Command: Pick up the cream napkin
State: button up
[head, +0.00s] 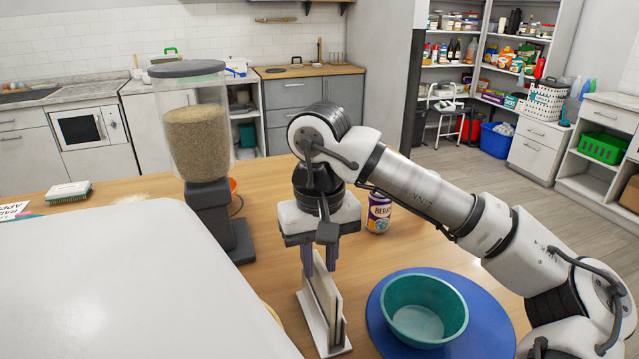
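The cream napkin (325,290) stands upright in a white napkin holder (343,346) on the wooden table. My gripper (320,268) points down right above the holder. Its two dark fingers are apart, one on each side of the napkin's upper edge as seen here. I cannot tell whether either finger touches the napkin. The arm comes in from the right and hides part of the table behind it.
A teal bowl (425,309) on a blue mat (484,339) is close on the right. A can (379,213) stands behind the gripper. A grain-filled dispenser (197,140) stands at the left, behind a large white surface (130,290). A brush (68,192) lies farther left.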

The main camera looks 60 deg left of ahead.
grip_shut()
jog(key=shift+r, duration=0.15)
